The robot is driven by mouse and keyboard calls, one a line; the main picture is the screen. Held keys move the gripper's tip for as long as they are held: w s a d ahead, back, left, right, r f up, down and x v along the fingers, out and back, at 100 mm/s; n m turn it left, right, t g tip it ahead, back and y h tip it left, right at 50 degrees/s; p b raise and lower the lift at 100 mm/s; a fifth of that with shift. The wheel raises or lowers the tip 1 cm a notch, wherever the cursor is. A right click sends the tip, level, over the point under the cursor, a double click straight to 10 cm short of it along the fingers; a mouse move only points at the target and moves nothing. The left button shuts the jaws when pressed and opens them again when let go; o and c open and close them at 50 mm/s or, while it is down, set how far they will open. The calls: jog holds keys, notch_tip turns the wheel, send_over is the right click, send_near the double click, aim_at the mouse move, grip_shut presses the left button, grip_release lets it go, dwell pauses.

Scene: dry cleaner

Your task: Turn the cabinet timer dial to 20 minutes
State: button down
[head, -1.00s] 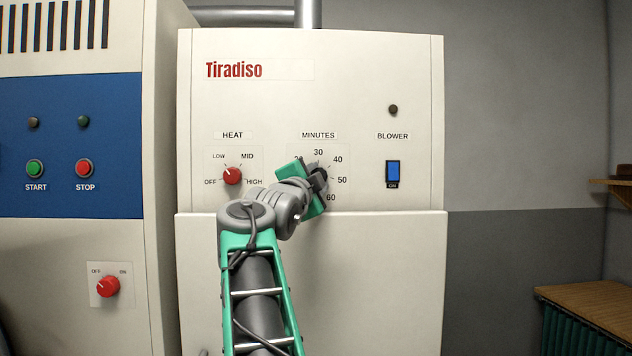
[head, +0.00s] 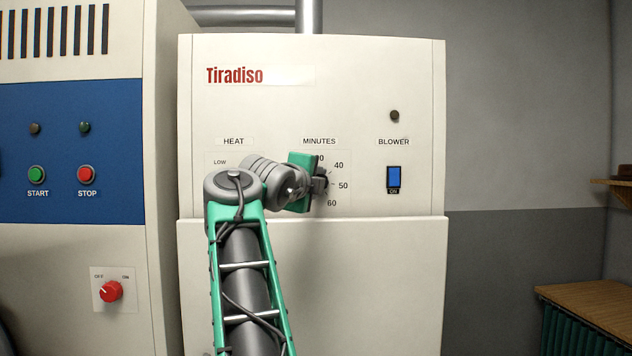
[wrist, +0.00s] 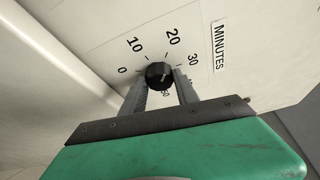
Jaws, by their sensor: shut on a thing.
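The cabinet timer dial is a small black round knob (wrist: 159,74) under the MINUTES label (head: 319,141). In the wrist view, printed numbers from 0 through 30 show around it, and those beyond are partly hidden by a finger. A pale mark shows on the knob's face, but I cannot tell exactly which number it points to; it does not appear turned toward 20. My gripper (wrist: 161,84) is shut on the knob, one finger on each side. In the head view my gripper (head: 319,184) stands nearly upright and covers the dial's left side, including 20.
The HEAT dial left of the timer is hidden behind my arm. The blue BLOWER switch (head: 393,177) is to the right. A closed pale panel (head: 380,280) sticks out slightly below the controls. Another machine (head: 75,190) stands close on the left.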

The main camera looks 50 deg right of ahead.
dwell(0.4)
jog(key=c, duration=0.9)
grip_release()
jog(key=b+v, duration=0.1)
jog(key=v, duration=0.6)
jog(key=shift+s+a+b, duration=0.15)
jog(key=shift+a+b, duration=0.2)
jog(key=shift+b, duration=0.05)
